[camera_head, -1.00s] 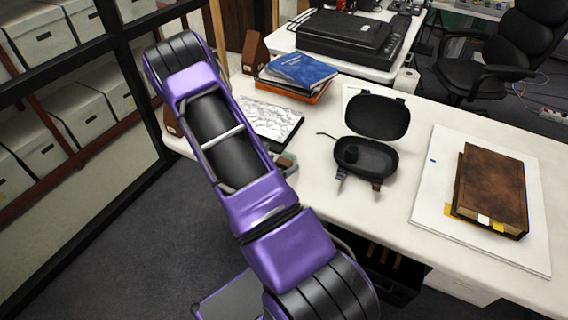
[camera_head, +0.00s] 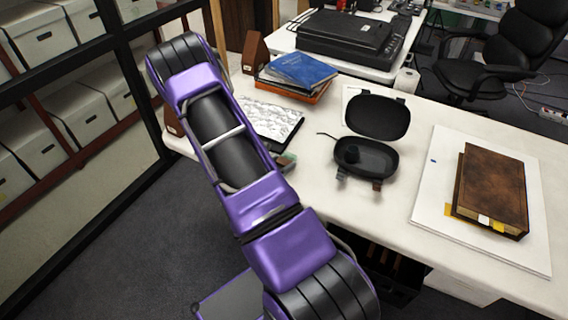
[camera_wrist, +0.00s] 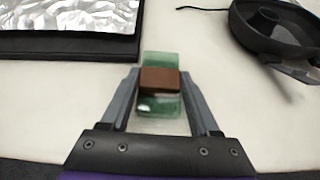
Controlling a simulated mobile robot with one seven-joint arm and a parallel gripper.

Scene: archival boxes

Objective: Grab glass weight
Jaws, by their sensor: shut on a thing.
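The glass weight (camera_wrist: 159,104) is a green glass block with a brown band around its middle, seen in the centre of the wrist view. My gripper (camera_wrist: 159,82) is shut on it, with one grey finger against each side at the band. In the head view, a small greenish part of the weight (camera_head: 288,159) shows past my purple arm, near the table's front edge. My arm hides most of the gripper there. I cannot tell whether the weight touches the table.
A silvery crumpled sheet on a dark board (camera_wrist: 70,16) lies left of the weight. An open black case (camera_head: 365,158) stands to the right. Farther right, a brown book (camera_head: 490,188) rests on a white board (camera_head: 428,205). White table is clear between board and case.

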